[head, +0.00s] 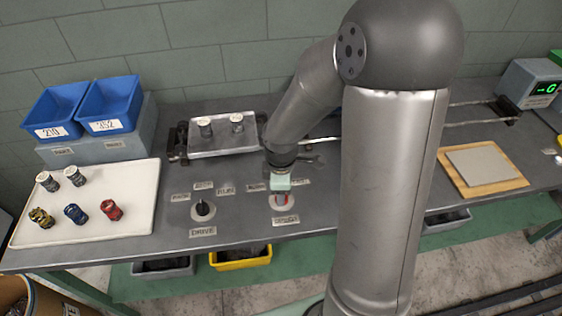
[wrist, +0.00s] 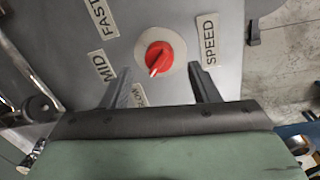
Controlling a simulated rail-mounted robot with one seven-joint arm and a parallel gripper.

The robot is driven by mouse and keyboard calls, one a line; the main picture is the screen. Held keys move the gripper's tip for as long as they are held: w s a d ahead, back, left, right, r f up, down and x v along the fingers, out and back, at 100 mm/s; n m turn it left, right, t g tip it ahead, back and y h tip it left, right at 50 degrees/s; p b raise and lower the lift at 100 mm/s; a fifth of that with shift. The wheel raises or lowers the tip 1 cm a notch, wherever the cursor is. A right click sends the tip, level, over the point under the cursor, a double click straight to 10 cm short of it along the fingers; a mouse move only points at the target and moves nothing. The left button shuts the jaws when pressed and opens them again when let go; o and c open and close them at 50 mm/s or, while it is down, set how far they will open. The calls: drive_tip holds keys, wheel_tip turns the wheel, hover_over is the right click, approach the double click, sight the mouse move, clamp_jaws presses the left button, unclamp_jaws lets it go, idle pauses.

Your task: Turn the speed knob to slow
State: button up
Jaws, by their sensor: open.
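The red speed knob (wrist: 162,52) sits on a pale round plate in the wrist view. Its white mark points down and slightly left, roughly toward a partly hidden label ending in "LOW" (wrist: 138,97). The labels MID (wrist: 105,66), FAST (wrist: 103,17) and SPEED (wrist: 208,40) surround it. My gripper (wrist: 158,76) is open, with its fingers spread to either side of the knob's near side and the knob clear of both. In the head view my gripper (head: 281,184) is over the speed knob (head: 284,199), hiding part of it.
A black drive knob (head: 203,209) stands left of the speed knob. A metal tray (head: 222,140) with two cylinders lies behind.

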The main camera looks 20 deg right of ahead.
wheel_tip(320, 180, up, 14)
drive_tip(key=shift+s+a+p, duration=0.15)
drive_tip(key=shift+s+p, duration=0.25)
drive_tip(key=s+m, duration=1.3)
drive_tip(key=s, duration=0.1)
wheel_tip(320, 180, down, 25)
drive_tip(key=m+g+b, duration=0.1)
drive_tip(key=b, duration=2.2)
drive_tip(key=shift+s, duration=0.25)
